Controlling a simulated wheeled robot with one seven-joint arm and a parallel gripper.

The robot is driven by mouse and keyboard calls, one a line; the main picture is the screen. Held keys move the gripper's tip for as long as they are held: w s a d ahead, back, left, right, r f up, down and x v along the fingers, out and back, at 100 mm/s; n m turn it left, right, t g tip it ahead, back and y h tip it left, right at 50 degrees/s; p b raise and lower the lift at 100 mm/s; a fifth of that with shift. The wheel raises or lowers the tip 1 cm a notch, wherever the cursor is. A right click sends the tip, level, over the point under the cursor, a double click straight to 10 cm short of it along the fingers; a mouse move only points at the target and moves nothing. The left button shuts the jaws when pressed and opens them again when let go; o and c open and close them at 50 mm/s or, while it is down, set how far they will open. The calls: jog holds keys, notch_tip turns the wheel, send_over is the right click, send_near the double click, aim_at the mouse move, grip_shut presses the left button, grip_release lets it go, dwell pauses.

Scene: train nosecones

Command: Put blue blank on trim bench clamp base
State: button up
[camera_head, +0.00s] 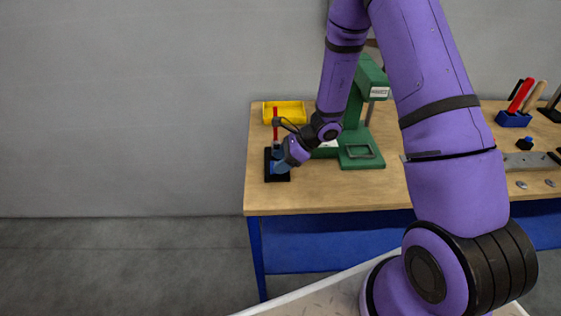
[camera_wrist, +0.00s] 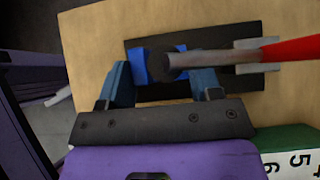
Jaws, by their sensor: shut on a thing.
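My gripper (camera_wrist: 162,80) is shut on the blue blank (camera_wrist: 139,66), with a blue-grey finger on each side. The blank is low over the black clamp base (camera_wrist: 165,92), and whether it rests on it is hidden. The clamp's grey arm and dark round tip (camera_wrist: 172,63) lie across the view in front of the blank, hiding its middle. The red clamp handle (camera_wrist: 290,47) extends right. In the head view, my gripper (camera_head: 282,163) is at the black base (camera_head: 284,179) on the bench's left end. The red handle (camera_head: 276,117) stands upright behind it.
The wooden bench top (camera_head: 320,193) is clear in front of the clamp. A yellow bin (camera_head: 291,110) stands behind it. A green press (camera_head: 362,160) stands close on the right. Farther right are a blue tool holder (camera_head: 513,119) and a grey metal fixture (camera_head: 530,162).

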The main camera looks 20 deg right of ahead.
jog(key=shift+f, duration=0.25)
jog(key=shift+f, duration=0.15)
jog(key=o, duration=1)
